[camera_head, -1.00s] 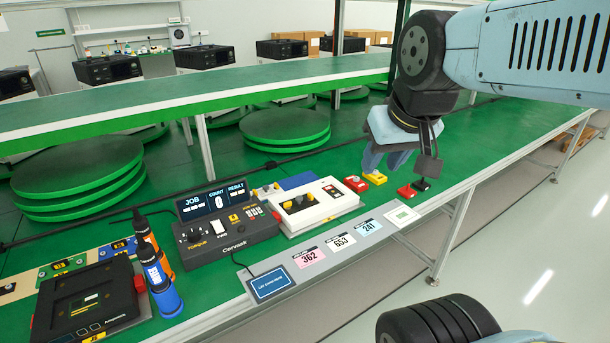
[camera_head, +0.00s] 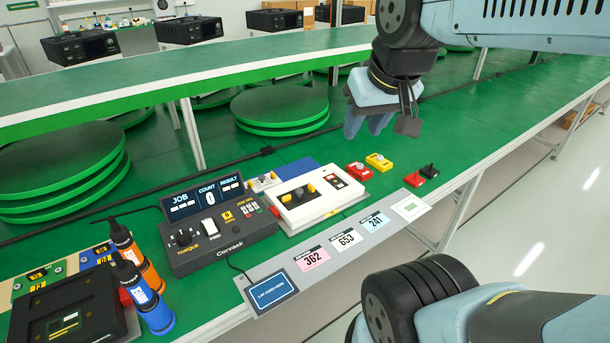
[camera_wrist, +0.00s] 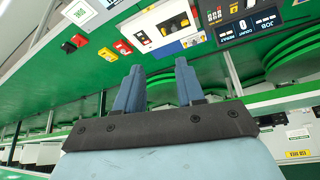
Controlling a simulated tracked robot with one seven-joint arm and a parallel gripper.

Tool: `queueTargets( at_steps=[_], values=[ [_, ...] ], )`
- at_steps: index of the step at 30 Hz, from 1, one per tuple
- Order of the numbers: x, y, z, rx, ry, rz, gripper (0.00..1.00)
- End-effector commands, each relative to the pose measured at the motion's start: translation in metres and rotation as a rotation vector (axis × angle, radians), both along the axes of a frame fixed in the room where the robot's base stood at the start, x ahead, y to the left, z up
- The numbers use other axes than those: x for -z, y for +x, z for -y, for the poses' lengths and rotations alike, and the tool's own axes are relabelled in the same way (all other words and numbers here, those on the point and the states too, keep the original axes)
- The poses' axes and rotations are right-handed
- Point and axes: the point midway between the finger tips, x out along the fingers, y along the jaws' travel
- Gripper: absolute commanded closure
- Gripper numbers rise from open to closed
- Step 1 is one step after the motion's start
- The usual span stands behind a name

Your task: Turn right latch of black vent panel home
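I cannot identify a black vent panel or its right latch for certain. A dark flat unit (camera_head: 60,318) with a small green window lies at the lower left, cut by the picture's edge. A white unit (camera_head: 322,210) with yellow knobs lies mid-bench; it also shows in the wrist view (camera_wrist: 160,36), beyond the fingers. My gripper (camera_head: 367,123) is above the green bench, behind and above the red and yellow pieces. In the wrist view its two blue fingers (camera_wrist: 158,85) stand apart with nothing between them.
A Corvask control box (camera_head: 218,236) stands left of the white unit. Two bottles, blue (camera_head: 146,300) and orange (camera_head: 150,270), stand beside the dark unit. Red (camera_head: 359,171) and yellow (camera_head: 378,161) pieces lie right of the white unit.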

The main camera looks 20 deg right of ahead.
Motion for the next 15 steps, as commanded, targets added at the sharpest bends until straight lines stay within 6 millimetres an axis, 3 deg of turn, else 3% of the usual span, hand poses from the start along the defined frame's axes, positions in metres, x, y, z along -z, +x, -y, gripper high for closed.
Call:
queueTargets(
  at_steps=[5,15],
  values=[
    [0.004,0.028,-0.004,-0.025,0.000,-0.051,0.62],
    [0.031,0.110,-0.003,-0.102,-0.009,-0.181,0.62]
  ],
)
